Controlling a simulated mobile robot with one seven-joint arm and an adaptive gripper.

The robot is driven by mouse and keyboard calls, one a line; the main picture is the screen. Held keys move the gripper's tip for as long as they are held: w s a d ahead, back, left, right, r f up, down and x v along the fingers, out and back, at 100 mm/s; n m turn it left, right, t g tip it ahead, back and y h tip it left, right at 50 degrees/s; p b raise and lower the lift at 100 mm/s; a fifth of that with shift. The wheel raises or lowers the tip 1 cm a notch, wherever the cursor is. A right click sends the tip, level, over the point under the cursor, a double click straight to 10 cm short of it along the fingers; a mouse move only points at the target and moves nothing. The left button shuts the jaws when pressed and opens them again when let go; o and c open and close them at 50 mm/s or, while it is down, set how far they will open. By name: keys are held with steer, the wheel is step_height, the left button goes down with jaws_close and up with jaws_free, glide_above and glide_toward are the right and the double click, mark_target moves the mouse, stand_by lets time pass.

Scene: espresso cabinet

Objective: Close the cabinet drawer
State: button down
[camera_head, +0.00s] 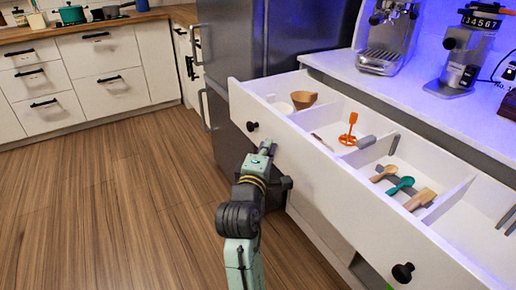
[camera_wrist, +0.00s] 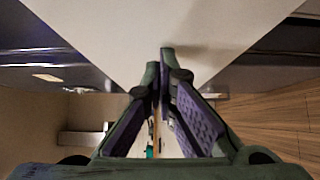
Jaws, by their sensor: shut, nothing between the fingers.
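The white cabinet drawer (camera_head: 330,205) is pulled open below the white counter at the right in the head view. It has two dark round knobs, one at the left (camera_head: 253,127) and one at the right (camera_head: 402,272). My gripper (camera_head: 268,147) is at the drawer's front face, a little below and right of the left knob. In the wrist view the pale drawer front (camera_wrist: 180,25) fills the top, and my gripper's fingertips (camera_wrist: 160,60) are together at it. The fingers are shut and hold nothing. I cannot tell whether they touch the drawer front.
Inside the drawer are a bowl (camera_head: 303,99), an orange utensil (camera_head: 349,130) and several spoons. An espresso machine (camera_head: 386,38) and a grinder (camera_head: 462,52) stand on the counter. A dark fridge (camera_head: 265,45) stands left of the drawer. The wooden floor (camera_head: 110,200) at left is clear.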

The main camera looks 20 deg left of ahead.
steer(key=p, duration=0.2)
glide_toward(350, 111)
steer(key=w, duration=0.4)
steer(key=shift+w+a+f, duration=0.1)
steer(key=shift+w+a, duration=0.1)
steer(key=shift+a, duration=0.2)
steer(key=shift+w+d, duration=0.45)
steer(key=shift+w, duration=0.25)
steer(key=shift+w+d+r, duration=0.1)
steer(key=shift+d+r, duration=0.1)
steer(key=shift+r, duration=0.05)
